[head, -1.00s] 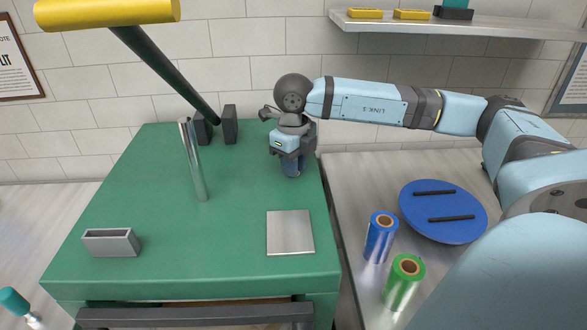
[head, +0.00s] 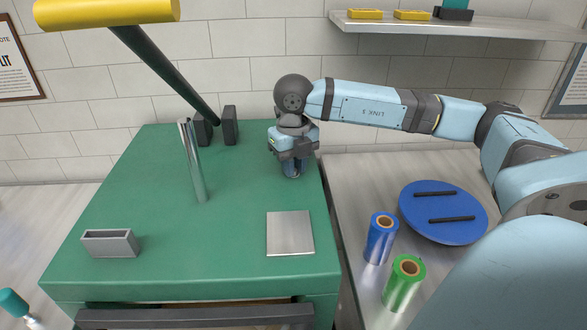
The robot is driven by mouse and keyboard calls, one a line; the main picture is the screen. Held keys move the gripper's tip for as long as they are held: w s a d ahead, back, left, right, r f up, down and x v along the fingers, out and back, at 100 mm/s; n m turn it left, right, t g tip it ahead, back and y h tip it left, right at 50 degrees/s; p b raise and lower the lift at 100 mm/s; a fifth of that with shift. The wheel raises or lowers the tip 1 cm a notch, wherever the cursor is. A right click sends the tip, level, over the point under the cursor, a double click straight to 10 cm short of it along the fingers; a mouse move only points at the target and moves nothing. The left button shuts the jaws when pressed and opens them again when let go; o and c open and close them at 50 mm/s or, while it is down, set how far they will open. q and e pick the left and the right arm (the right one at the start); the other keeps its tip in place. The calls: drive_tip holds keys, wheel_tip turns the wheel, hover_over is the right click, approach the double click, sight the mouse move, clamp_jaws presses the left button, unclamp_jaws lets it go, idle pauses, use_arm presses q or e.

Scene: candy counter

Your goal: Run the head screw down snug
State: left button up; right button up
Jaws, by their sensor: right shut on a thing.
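My right gripper (head: 292,158) points down at the back right of the green-topped counter. I cannot make out a head screw elsewhere. My left gripper is not in view.
The green counter (head: 240,205) holds a steel post (head: 195,165), two dark blocks (head: 230,125), a grey open box (head: 110,243) and a metal plate (head: 290,233). Right of it are a blue roll (head: 380,240), a green roll (head: 404,285) and a blue disc (head: 440,202).

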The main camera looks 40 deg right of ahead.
drive_tip(key=m, duration=0.3)
drive_tip(key=shift+m, duration=0.4)
drive_tip(key=shift+m, duration=0.5)
drive_tip(key=o, duration=0.5)
drive_tip(key=shift+m, duration=0.3)
